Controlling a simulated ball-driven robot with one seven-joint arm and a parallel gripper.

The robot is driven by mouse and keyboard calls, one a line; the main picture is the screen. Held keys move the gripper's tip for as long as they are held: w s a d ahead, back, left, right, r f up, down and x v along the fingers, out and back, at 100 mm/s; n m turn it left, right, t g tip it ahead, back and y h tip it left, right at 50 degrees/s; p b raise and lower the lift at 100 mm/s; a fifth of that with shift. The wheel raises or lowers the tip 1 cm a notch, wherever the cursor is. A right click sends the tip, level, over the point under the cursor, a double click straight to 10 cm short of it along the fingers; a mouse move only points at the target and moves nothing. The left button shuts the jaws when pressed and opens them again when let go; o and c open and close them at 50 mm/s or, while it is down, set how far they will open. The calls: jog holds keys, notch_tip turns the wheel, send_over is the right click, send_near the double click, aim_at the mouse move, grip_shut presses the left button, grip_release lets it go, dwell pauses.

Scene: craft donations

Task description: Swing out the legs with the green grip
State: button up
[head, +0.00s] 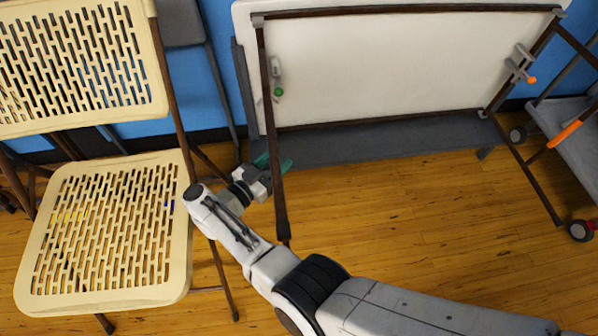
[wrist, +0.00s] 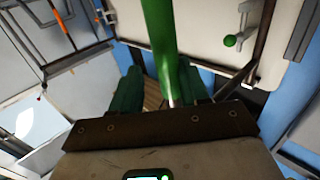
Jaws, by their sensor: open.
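A folding table with a pale top (head: 400,60) stands on its long edge against the blue wall, underside facing me. A brown leg bar (head: 266,90) runs down its left side to the floor. In the wrist view the bright green grip (wrist: 160,35) runs between the dark green fingers of my gripper (wrist: 160,82). In the head view I cannot make the grip out apart from the fingers. There my open gripper (head: 275,164) is at the lower part of the left leg, a finger showing on each side. Contact cannot be told. A green knob (head: 279,91) is on the table's left latch.
A cream folding chair (head: 110,230) stands close on the left of my arm. The right legs carry an orange grip (head: 565,133), with an orange knob (head: 532,80) above. A grey cart shelf with wheels (head: 581,230) is at the right edge. The wooden floor between is clear.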

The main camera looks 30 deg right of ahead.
aim_at(275, 159)
jog(key=s+r+p, duration=0.8)
jog(key=s+p, duration=0.4)
jog(key=shift+s+d, duration=0.25)
jog(key=shift+d, duration=0.05)
jog(key=shift+r, duration=0.1)
